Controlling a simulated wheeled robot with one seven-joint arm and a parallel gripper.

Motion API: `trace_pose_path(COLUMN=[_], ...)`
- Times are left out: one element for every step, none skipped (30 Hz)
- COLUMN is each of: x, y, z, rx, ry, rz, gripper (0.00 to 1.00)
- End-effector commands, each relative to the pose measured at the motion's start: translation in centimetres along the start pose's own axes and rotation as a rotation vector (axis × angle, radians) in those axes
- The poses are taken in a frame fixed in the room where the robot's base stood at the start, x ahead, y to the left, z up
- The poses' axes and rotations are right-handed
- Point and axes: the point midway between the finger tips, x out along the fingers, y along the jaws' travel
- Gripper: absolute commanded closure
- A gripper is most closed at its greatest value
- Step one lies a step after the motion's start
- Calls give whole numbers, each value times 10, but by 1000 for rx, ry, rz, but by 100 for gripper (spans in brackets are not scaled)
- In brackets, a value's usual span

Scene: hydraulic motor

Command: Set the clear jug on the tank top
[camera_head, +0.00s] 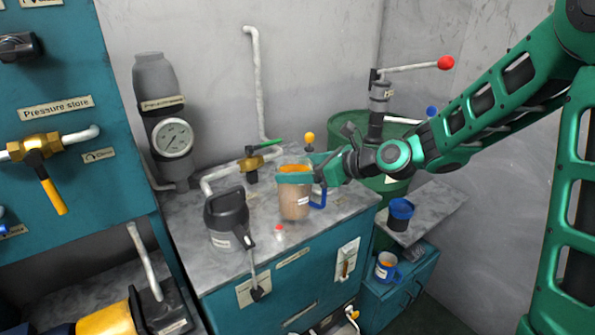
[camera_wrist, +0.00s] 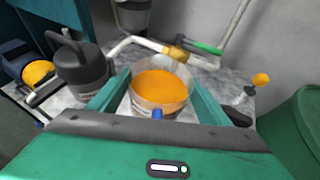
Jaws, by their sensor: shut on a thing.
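The clear jug (camera_head: 295,203) holds orange-brown liquid and has a blue handle on its right side. It is upright over the grey tank top (camera_head: 345,206), near its right part. I cannot tell whether its base touches the surface. My gripper (camera_head: 294,176) reaches in from the right and is shut on the jug's upper part. In the wrist view the jug (camera_wrist: 160,88) sits between the two green fingers of my gripper (camera_wrist: 161,84), with orange liquid showing inside its round rim. Its lower part is hidden there.
A dark grey can (camera_head: 226,215) stands left of the jug, and a small red-tipped part (camera_head: 279,232) in front. A brass valve with green lever (camera_head: 252,163) and a pipe are behind. A green drum (camera_head: 350,128) and a side shelf with a blue-rimmed cup (camera_head: 400,213) are at right.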

Motion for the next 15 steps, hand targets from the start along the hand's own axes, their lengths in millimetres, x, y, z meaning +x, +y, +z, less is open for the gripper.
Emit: trace_pose_path(x=[1, 2, 2, 2, 2, 2, 2, 2, 2, 2, 2, 3, 2, 2, 2], y=[0, 0, 0, 0, 0, 0, 0, 0, 0, 0, 0, 0, 0, 0, 0], z=[-1, -2, -2, -2, -2, -2, -2, -2, -2, -2, -3, -4, -5, -5, -5], rx=[-1, -2, -3, -3, -3, -3, -3, -3, -3, -3, -3, -2, -2, -2, -2], ry=[-4, -5, -5, -6, -6, -5, -5, -5, -5, -5, -5, -5, -2, -2, -2], rz=[0, -1, -1, -1, -1, -1, -1, -1, -1, -1, -1, 0, 0, 0, 0], gripper=[92, 92, 92, 92, 92, 92, 92, 92, 92, 92, 92, 92, 22, 15, 10])
